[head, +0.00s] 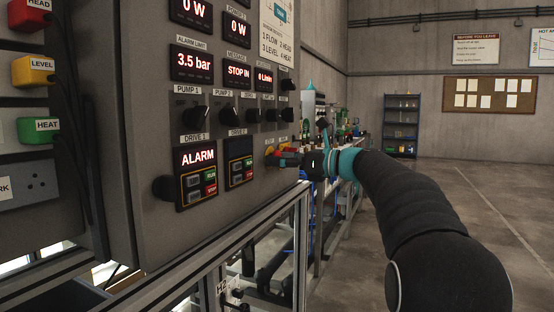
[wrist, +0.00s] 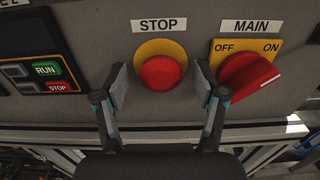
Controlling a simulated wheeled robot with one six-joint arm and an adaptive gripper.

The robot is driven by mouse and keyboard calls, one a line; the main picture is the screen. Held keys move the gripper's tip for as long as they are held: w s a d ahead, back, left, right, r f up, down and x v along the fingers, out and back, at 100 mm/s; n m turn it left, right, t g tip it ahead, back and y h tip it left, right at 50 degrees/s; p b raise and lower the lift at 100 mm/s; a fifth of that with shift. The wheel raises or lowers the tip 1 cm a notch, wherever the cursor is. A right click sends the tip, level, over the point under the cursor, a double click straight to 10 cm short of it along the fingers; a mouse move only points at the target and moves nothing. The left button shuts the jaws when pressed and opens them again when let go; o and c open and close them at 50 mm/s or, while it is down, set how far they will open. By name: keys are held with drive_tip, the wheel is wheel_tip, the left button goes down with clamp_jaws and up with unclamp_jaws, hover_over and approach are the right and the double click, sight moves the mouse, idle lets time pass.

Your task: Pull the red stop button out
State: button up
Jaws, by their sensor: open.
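The red stop button (wrist: 160,73) sits on a round yellow base (wrist: 160,46) under a STOP label in the wrist view. My gripper (wrist: 160,88) is open, with one finger on each side of the button. The fingers appear apart from the button, with grey panel showing between. In the head view my gripper (head: 290,158) is at the panel's right edge, and the button is hard to make out behind it.
The red MAIN switch (wrist: 248,78) on its yellow OFF/ON plate is close beside the right finger. A drive unit with RUN and STOP keys (wrist: 45,70) is to the left. The grey control panel (head: 225,190) carries several black knobs and displays. Open floor (head: 480,195) lies to the right.

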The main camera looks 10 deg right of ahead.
drive_tip(key=v, duration=0.7)
drive_tip(key=shift+p, duration=0.4)
